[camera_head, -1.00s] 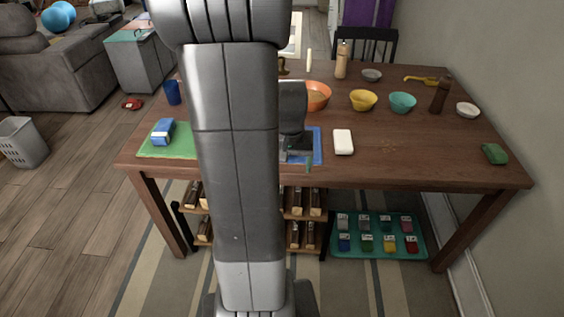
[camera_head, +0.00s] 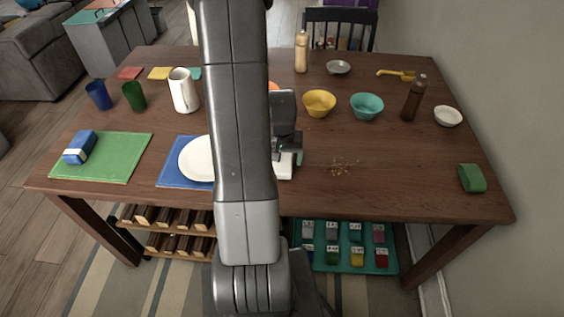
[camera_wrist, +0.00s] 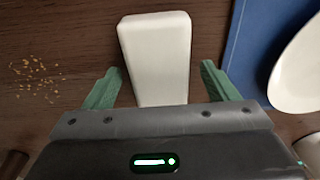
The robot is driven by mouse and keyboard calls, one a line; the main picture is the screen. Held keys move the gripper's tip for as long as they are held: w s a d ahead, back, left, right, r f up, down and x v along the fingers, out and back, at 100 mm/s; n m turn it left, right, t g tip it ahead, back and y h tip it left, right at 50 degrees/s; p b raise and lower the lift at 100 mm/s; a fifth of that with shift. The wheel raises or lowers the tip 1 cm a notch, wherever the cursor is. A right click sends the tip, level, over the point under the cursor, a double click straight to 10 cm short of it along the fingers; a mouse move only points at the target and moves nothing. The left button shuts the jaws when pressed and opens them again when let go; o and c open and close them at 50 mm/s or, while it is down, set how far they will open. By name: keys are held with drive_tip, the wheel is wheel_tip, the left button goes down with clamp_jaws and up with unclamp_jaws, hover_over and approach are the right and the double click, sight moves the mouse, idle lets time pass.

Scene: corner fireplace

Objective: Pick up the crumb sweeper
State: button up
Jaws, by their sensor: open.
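The crumb sweeper looks to be the white, slightly tapered block lying on the wooden table; it shows in the wrist view (camera_wrist: 155,45) and partly in the head view (camera_head: 283,171). My gripper (camera_wrist: 160,69) is open, with one green finger on each side of the block's near part and a gap on both sides. In the head view my gripper (camera_head: 288,158) hangs over the block and hides much of it. Its exact height above the table is hard to tell. Yellow crumbs (camera_head: 342,167) lie to the right of the block.
A blue mat (camera_head: 176,173) with a white plate (camera_head: 197,158) is left of the block, partly behind my arm. A yellow bowl (camera_head: 319,103) and a teal bowl (camera_head: 366,106) stand farther back. A green sponge-like block (camera_head: 472,178) lies at the right. Table around the crumbs is clear.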

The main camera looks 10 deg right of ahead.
sight(282, 158)
drive_tip(key=shift+f, duration=0.5)
drive_tip(key=c, duration=1.1)
drive_tip(key=shift+w, duration=0.1)
drive_tip(key=shift+r, duration=0.1)
wheel_tip(282, 158, up, 10)
drive_tip(key=shift+f+p, duration=0.1)
drive_tip(key=shift+p, duration=0.2)
